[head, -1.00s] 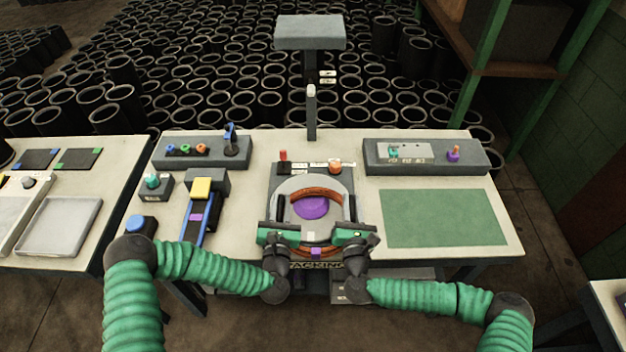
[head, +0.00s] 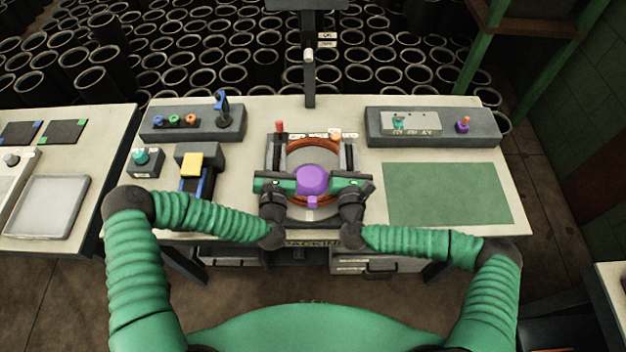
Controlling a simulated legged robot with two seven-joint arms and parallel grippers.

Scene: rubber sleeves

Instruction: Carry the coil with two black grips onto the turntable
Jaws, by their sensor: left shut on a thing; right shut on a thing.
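The coil is an orange-brown ring (head: 313,143) at the middle of the table in the head view. It shows around a purple hub (head: 312,180), with the grey turntable (head: 314,214) below. My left gripper (head: 272,184) is shut at the coil's left side and my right gripper (head: 350,184) at its right side. The jaws largely hide the two black grips. Both grippers are about level with each other. I cannot tell whether the coil touches the turntable or hangs just above it.
A grey control box (head: 192,122) stands at the back left and another (head: 432,127) at the back right. A device with a yellow block (head: 192,165) stands left of the turntable. A green mat (head: 447,194) lies clear at the right. A post (head: 309,80) rises behind.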

